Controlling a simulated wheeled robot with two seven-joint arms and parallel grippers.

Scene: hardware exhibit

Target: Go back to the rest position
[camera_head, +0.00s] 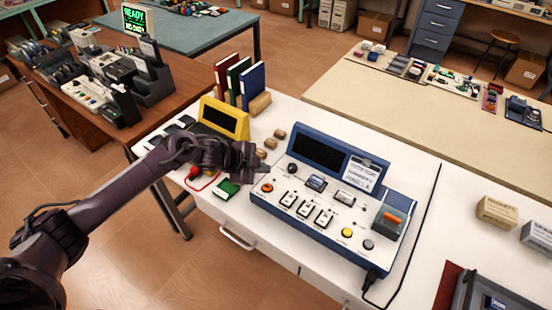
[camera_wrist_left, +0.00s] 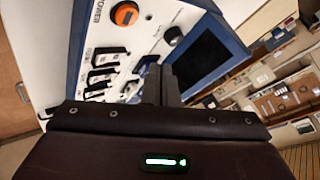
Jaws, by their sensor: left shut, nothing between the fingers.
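My left arm comes in from the left of the head view, and its gripper (camera_head: 262,168) hovers beside the left end of the blue and white control panel (camera_head: 330,216). The left gripper is shut and empty. In the left wrist view its two dark fingers (camera_wrist_left: 161,86) stand close together in front of the panel (camera_wrist_left: 150,40), with the orange knob and the row of switches to their left. Whether the fingertips touch the panel cannot be told. My right gripper is not in view.
The white table (camera_head: 440,225) also bears a yellow device (camera_head: 224,117), small wooden blocks (camera_head: 279,133), a green board (camera_head: 227,189) and upright binders (camera_head: 252,84). A black cable (camera_head: 408,265) runs along the panel's right side. Floor (camera_head: 125,230) shows below my left arm.

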